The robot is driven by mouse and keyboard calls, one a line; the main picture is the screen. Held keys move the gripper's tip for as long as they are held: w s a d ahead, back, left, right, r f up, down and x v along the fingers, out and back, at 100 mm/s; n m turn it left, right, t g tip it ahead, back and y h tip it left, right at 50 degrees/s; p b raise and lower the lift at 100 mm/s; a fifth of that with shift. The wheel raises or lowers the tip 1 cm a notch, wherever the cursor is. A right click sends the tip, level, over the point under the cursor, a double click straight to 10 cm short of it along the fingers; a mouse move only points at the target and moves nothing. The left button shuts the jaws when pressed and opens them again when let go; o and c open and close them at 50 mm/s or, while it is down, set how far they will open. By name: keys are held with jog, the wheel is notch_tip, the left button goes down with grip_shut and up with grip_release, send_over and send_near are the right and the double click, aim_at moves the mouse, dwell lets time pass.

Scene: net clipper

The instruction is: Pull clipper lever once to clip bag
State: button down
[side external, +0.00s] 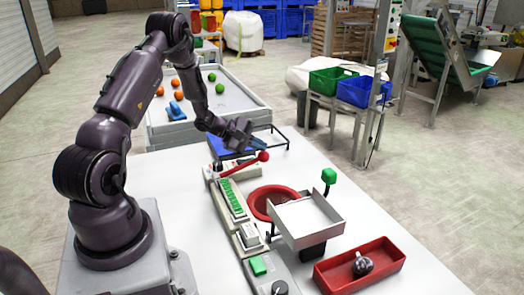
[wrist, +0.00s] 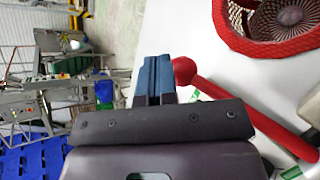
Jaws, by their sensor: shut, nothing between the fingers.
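The clipper lever is a red bar (side external: 238,165) ending in a red ball knob (side external: 263,156), on the clipper machine (side external: 221,170) on the white table. In the wrist view the lever bar (wrist: 250,117) runs down right from its knob (wrist: 185,71). My gripper (side external: 259,144) is shut and empty, its blue fingers just behind the knob. In the wrist view the fingers (wrist: 158,67) are directly left of the knob; I cannot tell if they touch it. A red ring (side external: 271,203) with netting inside shows beside the clipper, also in the wrist view (wrist: 232,35). No separate bag is clear.
A metal tray (side external: 305,218) on a stand is in front of the red ring. A green button (side external: 329,175) stands on a post at its right. A blue tray (side external: 222,146) lies behind the lever.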

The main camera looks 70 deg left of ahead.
aim_at(262, 153)
jog(key=shift+w+f, duration=0.2)
jog(key=shift+f, duration=0.55)
jog(key=shift+w+f, duration=0.2)
jog(key=shift+f, duration=0.55)
dwell(1.2)
dwell(0.5)
jog(key=shift+s+r, duration=0.25)
jog(key=shift+r, duration=0.55)
jog(key=shift+s+r, duration=0.2)
jog(key=shift+r, duration=0.55)
jog(key=shift+s+r, duration=0.25)
jog(key=shift+r, duration=0.55)
jog(key=r, duration=0.2)
jog(key=s+r, duration=0.1)
jog(key=r, duration=0.1)
jog(key=shift+s+r, duration=0.2)
jog(key=shift+r, duration=0.2)
